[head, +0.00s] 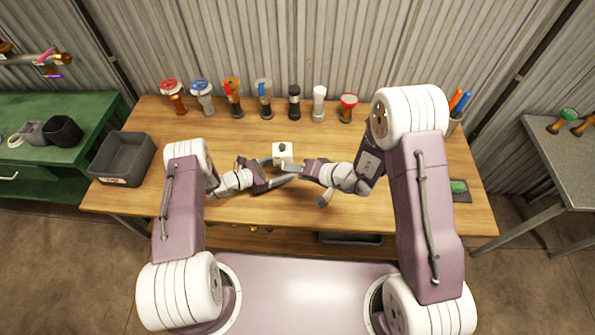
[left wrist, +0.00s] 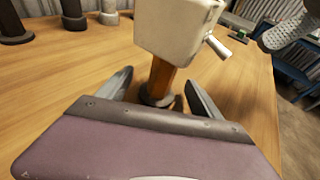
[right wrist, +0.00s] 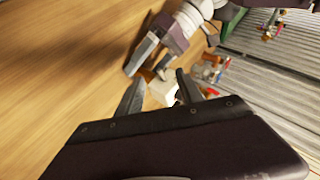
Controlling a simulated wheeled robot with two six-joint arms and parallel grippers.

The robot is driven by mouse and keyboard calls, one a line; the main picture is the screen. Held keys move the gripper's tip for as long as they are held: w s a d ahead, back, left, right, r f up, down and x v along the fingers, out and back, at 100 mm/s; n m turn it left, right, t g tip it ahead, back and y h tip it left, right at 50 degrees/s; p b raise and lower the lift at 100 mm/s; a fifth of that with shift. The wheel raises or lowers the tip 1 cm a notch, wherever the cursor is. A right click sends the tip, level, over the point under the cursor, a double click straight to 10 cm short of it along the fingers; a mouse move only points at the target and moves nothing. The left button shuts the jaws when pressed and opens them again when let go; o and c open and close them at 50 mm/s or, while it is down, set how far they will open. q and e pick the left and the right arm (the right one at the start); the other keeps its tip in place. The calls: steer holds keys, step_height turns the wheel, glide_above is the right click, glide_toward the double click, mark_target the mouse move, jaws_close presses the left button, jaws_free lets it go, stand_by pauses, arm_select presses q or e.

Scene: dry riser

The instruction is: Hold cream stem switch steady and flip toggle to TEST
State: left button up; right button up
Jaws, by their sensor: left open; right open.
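The cream stem switch (head: 283,153) stands upright near the middle of the wooden table. In the left wrist view its cream box (left wrist: 178,30) sits on an orange-brown stem (left wrist: 160,78), with a small metal toggle (left wrist: 217,46) sticking out at the right. My left gripper (head: 282,173) is open, low down, with its fingers on either side of the stem. My right gripper (head: 297,168) is open beside the box; in the right wrist view the box (right wrist: 161,93) shows between its fingers. Contact and the TEST marking cannot be made out.
A row of several valve-like fittings (head: 263,97) stands along the table's back edge. A grey bin (head: 124,158) is at the left end. A cup with pens (head: 455,115) and a small green-screened device (head: 459,188) are at the right. The table front is mostly clear.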

arm_select(q)
steer(key=shift+d, duration=0.1)
steer(key=c, duration=1.5)
steer(key=shift+o, duration=0.2)
